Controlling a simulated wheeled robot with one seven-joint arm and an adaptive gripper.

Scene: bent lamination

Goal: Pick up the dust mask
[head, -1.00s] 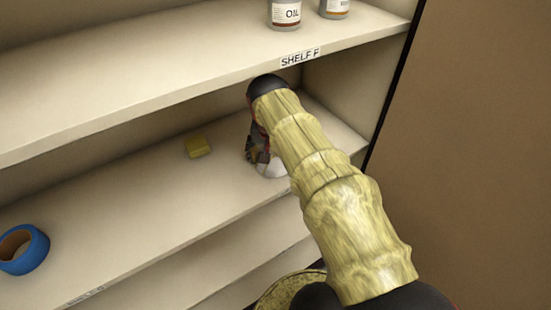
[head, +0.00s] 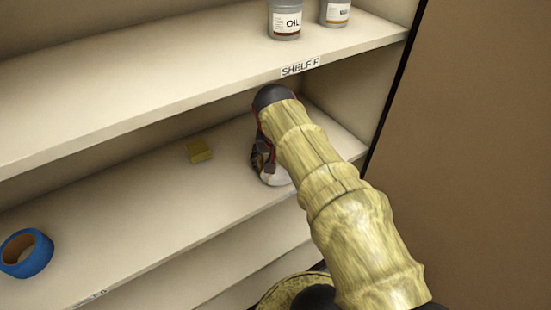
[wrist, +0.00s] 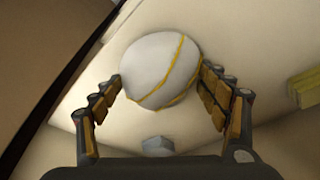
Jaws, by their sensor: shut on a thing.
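The dust mask (wrist: 160,68) is a white rounded cup with a yellow strap, seen in the wrist view between the two fingers. My gripper (wrist: 161,85) is shut on it, with a finger at its left side and a finger at its right side. In the head view the mask (head: 274,178) shows only in part, as a white patch below my gripper (head: 264,165) at the shelf's right end. My arm hides the rest of it. I cannot tell whether the mask touches the shelf.
A yellow block (head: 199,151) lies on the same shelf (head: 150,195), left of my gripper. A blue tape roll (head: 26,253) is at the far left. The upper shelf (head: 180,85) overhangs my gripper and holds an oil can (head: 285,20) and another can (head: 335,12).

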